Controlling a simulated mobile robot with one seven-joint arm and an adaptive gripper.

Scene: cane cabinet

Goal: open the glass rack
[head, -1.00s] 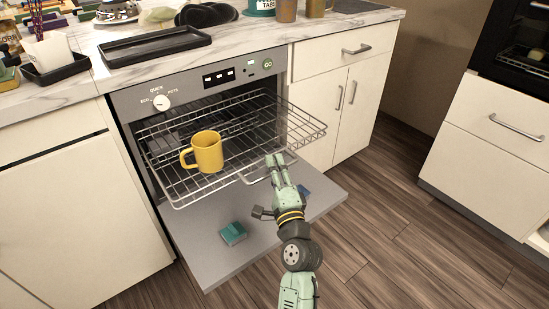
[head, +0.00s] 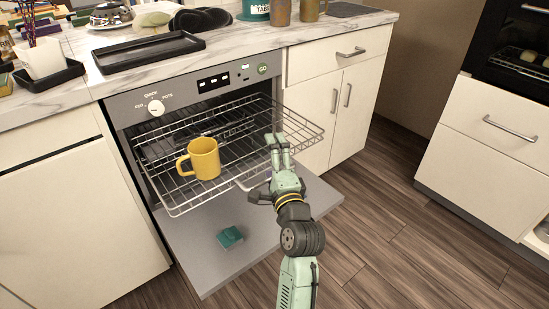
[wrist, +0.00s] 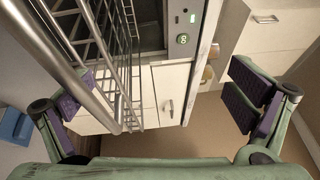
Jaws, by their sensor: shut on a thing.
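The glass rack (head: 170,200) is a wire rack extending out of the dishwasher above its lowered door (head: 190,255). A yellow mug (head: 201,158) stands upright on it. In the wrist view, the rack's bars (wrist: 68,55) run past the left finger pad, and the right pad stands apart from the wires. The exact contact is hard to see. The rack's rear part lies inside the dishwasher.
A teal block (head: 230,237) lies on the lowered door. White cabinets (head: 335,110) stand to the right of the dishwasher. The counter above holds a black tray (head: 150,50). The wooden floor (head: 400,220) on the right is clear.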

